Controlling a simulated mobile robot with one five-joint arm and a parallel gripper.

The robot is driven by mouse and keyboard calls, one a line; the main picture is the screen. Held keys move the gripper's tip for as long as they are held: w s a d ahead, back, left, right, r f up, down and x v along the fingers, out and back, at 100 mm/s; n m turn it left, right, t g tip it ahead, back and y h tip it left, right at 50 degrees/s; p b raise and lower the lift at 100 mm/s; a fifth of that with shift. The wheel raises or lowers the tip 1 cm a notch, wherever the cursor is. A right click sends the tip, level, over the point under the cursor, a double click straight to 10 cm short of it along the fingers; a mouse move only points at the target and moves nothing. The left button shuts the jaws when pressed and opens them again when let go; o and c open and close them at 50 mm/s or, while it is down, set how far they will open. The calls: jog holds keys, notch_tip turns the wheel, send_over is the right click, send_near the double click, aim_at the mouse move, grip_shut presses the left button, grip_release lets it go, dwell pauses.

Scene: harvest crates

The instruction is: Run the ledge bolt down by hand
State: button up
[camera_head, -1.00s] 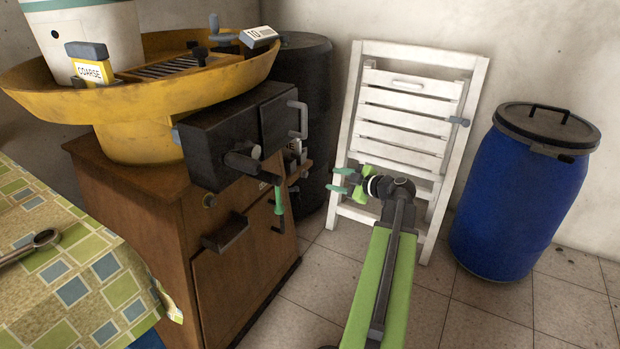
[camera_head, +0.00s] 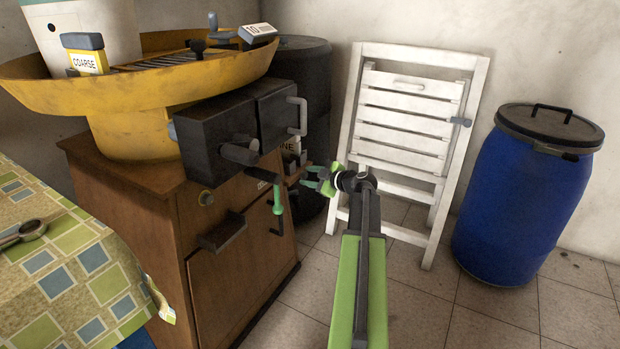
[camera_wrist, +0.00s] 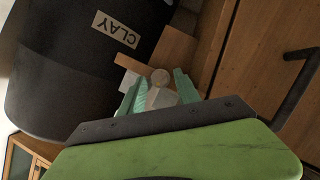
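In the wrist view a small round pale bolt head (camera_wrist: 160,77) shows between the fingers of my gripper (camera_wrist: 156,82), above a pale block (camera_wrist: 162,98). The green fingers are spread apart, one on each side, with no clear contact with the bolt. Behind it is a brown wooden ledge (camera_wrist: 174,46). In the head view my gripper (camera_head: 309,176) is open beside the ledge (camera_head: 296,176) on the cabinet's right side. The bolt is too small to make out there, and its thread is hidden in the wrist view.
The wooden cabinet (camera_head: 232,262) carries a black gearbox (camera_head: 212,136) with a green-handled crank (camera_head: 278,199) near my gripper. A dark drum (camera_head: 312,90) stands behind. A white folding chair (camera_head: 403,130) and blue barrel (camera_head: 522,200) stand right. Floor between is clear.

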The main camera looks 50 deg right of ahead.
grip_shut()
dwell(0.3)
jog(key=m+p, duration=0.1)
jog(key=m+y, duration=0.1)
jog(key=m, duration=0.1)
jog(key=shift+w+d+r+g+y+p, duration=0.1)
jog(key=shift+d+g+y+p, duration=0.2)
jog(key=shift+g+p, duration=0.1)
jog(key=shift+d+f+m+y+b, duration=0.2)
jog(key=shift+m+y+b, duration=1.2)
jog(key=shift+m, duration=0.9)
jog(key=shift+d+f+m+y+b, duration=0.15)
jog(key=shift+m+y+b, duration=1.25)
jog(key=shift+m, duration=0.9)
jog(key=shift+d+f+m+y+b, duration=0.1)
jog(key=shift+f+m+y+b, duration=0.1)
jog(key=shift+m+y+b, duration=1.65)
jog(key=shift+m+h+p, duration=0.25)
jog(key=shift+m+p, duration=0.3)
